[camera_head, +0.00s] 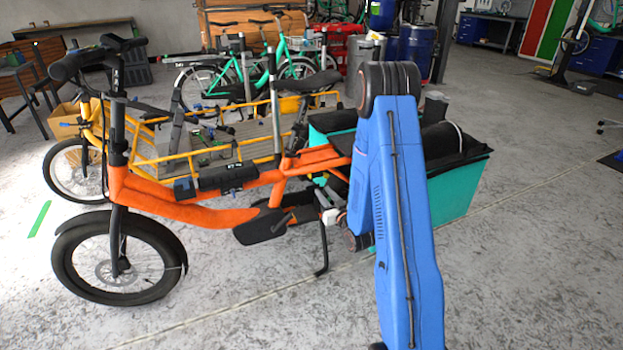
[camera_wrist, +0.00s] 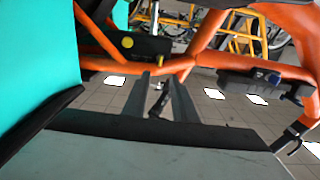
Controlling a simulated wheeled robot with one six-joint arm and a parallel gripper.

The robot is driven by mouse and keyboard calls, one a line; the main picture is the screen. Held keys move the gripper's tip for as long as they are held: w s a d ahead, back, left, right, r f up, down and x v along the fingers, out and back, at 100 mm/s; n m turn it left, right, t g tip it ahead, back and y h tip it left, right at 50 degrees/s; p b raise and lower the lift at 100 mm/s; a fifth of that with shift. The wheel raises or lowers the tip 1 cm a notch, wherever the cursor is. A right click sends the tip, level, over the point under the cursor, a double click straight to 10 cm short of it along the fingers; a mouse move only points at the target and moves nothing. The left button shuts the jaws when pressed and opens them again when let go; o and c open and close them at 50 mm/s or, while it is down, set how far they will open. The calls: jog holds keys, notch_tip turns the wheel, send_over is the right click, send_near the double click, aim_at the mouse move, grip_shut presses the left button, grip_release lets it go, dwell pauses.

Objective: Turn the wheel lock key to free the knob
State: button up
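An orange cargo bike (camera_head: 190,209) stands on its kickstand, and its frame (camera_wrist: 210,38) crosses the wrist view. A black housing (camera_wrist: 150,46) with a round yellow knob (camera_wrist: 127,42) sits on the frame, up and left of my gripper (camera_wrist: 161,82). My gripper's two grey fingers are apart. A small dark piece with a silvery tip (camera_wrist: 161,83) shows between them; I cannot tell whether it is the key or whether the fingers touch it. In the head view, my blue arm hides most of the gripper beside the bike's rear frame.
A teal box (camera_head: 455,193) is at the bike's rear; a teal panel (camera_wrist: 38,62) fills the wrist view's left side. A black unit (camera_wrist: 262,86) is on the frame at right. A yellow cargo bike (camera_head: 150,165) stands behind.

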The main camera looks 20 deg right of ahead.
aim_at(308, 174)
jog(key=w, duration=1.2)
jog(key=shift+w, duration=0.3)
grip_shut()
